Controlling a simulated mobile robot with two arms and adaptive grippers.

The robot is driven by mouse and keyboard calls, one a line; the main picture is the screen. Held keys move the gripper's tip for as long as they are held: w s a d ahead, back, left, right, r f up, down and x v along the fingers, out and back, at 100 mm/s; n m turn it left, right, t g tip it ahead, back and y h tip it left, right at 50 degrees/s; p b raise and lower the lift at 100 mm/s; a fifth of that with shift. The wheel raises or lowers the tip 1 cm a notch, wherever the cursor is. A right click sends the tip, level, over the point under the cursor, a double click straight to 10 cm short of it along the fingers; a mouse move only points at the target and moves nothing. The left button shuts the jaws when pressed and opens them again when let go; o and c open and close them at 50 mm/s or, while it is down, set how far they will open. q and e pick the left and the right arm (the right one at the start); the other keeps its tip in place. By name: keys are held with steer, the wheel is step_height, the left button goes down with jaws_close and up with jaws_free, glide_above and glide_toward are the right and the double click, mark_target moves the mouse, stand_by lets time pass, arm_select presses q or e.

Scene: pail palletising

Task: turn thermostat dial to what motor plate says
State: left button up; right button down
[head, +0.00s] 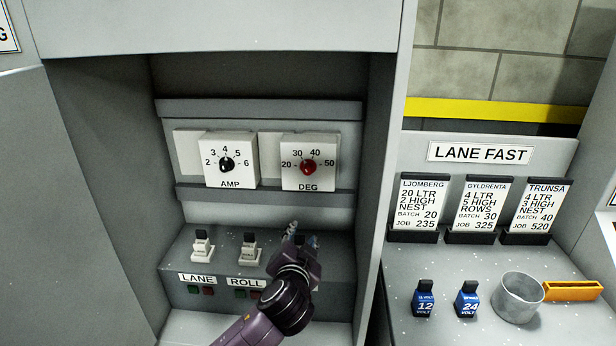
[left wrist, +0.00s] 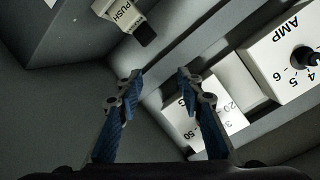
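The thermostat dial is a white box marked DEG (head: 309,181) with a red knob (head: 308,167) and numbers 20 to 50; where the knob points is too small to tell. It hangs on the back panel of the cabinet. In the left wrist view the DEG box (left wrist: 178,120) is partly hidden by a finger. My left gripper (head: 301,238) is below the DEG box, apart from it. In the left wrist view its blue fingers (left wrist: 159,74) stand apart with nothing between them. My right gripper is not in view. I see no motor plate.
A similar AMP box (head: 230,184) with a black knob is left of DEG. White switches (head: 248,252) marked LANE and ROLL stand on the ledge below. Cabinet side walls bound the recess. On the right are job cards (head: 478,212), blue batteries (head: 467,303) and a metal cup (head: 517,300).

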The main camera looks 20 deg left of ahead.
mark_target(308, 172)
arm_select(q)
step_height(308, 172, up, 13)
steer(key=t+y, duration=0.1)
steer(key=t, duration=0.2)
steer(key=x, duration=0.2)
steer(key=p+x, duration=0.1)
steer(key=x, duration=0.1)
steer(key=d+x, duration=0.1)
steer(key=x, duration=0.2)
steer(key=shift+r, duration=0.1)
steer(key=shift+p+x, duration=0.35)
steer(key=shift+x, duration=0.55)
jaws_close()
